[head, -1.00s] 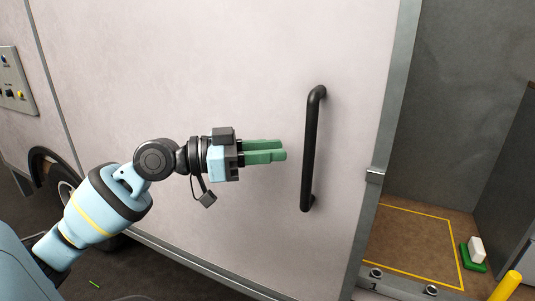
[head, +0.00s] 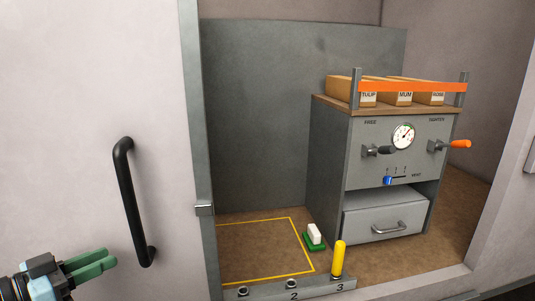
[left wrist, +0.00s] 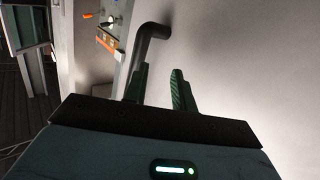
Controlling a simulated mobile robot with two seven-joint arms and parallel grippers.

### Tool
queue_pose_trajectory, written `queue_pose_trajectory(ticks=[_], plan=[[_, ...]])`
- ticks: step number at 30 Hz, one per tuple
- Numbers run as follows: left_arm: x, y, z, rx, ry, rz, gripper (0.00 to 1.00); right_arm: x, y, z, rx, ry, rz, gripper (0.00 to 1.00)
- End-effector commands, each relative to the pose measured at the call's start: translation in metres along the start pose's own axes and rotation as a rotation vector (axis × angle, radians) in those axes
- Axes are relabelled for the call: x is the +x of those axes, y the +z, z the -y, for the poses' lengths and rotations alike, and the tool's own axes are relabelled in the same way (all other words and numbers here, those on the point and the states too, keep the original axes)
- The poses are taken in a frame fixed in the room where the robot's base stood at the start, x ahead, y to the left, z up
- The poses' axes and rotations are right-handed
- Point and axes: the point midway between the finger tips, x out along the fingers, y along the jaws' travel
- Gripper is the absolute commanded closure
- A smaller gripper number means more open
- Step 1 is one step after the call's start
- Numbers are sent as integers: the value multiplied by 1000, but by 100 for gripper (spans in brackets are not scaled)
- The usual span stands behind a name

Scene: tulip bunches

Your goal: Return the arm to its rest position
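My left gripper (head: 112,258), with green fingers, is at the lower left of the head view. It is just left of the lower end of the black door handle (head: 125,195). In the left wrist view its two fingers (left wrist: 160,88) stand apart with nothing between them, so it is open and empty. The curved end of the handle (left wrist: 150,35) shows beyond the fingers there. The gripper looks clear of the handle. Most of my left arm is out of the head view, and my right gripper is not seen.
Right of the pale door panel (head: 70,80) is an open bay with a grey cabinet (head: 330,170), labelled boxes (head: 400,92) on top and a drawer (head: 385,218). A yellow post (head: 338,258) stands at the front sill. A white block (head: 314,232) sits on green.

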Motion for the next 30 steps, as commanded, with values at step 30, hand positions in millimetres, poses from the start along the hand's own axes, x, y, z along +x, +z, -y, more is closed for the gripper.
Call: queue_pose_trajectory(ticks=[30], plan=[[-154, 362, -255, -108, -353, 640, 74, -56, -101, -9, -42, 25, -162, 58]])
